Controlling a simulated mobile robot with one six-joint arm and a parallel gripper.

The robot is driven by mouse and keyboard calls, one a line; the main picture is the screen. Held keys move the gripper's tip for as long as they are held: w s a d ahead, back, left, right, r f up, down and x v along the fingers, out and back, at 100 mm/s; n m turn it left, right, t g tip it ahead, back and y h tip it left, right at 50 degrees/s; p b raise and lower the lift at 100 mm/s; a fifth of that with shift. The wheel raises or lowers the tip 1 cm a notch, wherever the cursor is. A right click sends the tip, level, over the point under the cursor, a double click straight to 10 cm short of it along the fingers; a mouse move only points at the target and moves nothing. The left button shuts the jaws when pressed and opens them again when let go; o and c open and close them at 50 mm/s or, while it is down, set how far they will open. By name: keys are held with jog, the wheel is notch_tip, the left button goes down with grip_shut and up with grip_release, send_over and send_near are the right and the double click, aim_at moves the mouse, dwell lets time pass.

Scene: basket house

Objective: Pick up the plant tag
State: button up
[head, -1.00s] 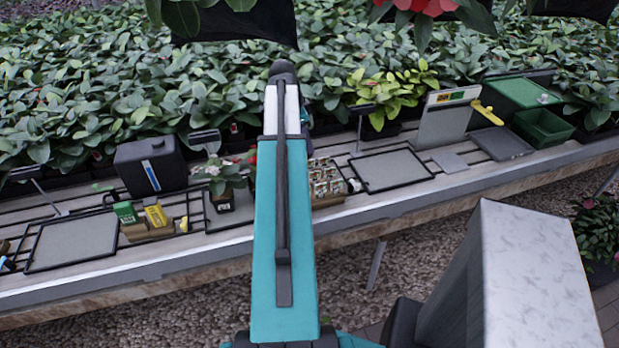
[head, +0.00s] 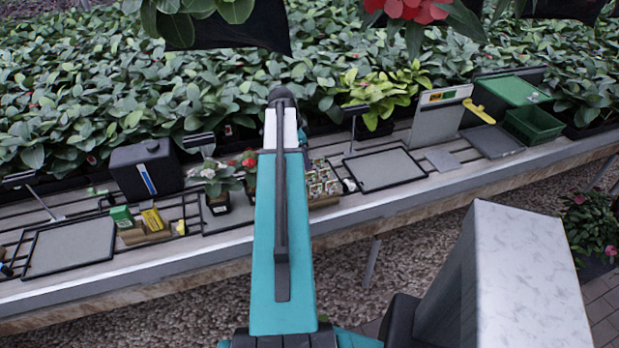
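I cannot make out a plant tag for certain; small labels on the bench are too small to read. A holder with green and yellow packets (head: 138,222) stands left of centre on the bench (head: 400,205). A tray of small labelled items (head: 322,186) sits just right of my arm, partly hidden by it. My teal arm reaches forward over the bench in the middle of the head view. My gripper is hidden behind the arm, so its fingers do not show.
A black canister (head: 147,170), potted plants (head: 216,186), framed grey mats (head: 388,169), an upright grey board (head: 437,118) and a green crate (head: 532,124) stand along the bench. Dense foliage (head: 90,85) fills the back. Red flowers (head: 405,8) hang overhead.

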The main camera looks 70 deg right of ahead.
jog(key=shift+s+d+f, duration=0.1)
jog(key=shift+s+f, duration=0.05)
jog(key=shift+f, duration=0.55)
jog(key=p, duration=0.3)
send_over(310, 183)
jog(key=shift+w+f, duration=0.15)
jog(key=shift+f, duration=1.15)
jog(key=shift+w+f, duration=0.15)
jog(key=shift+f, duration=1.1)
grip_shut()
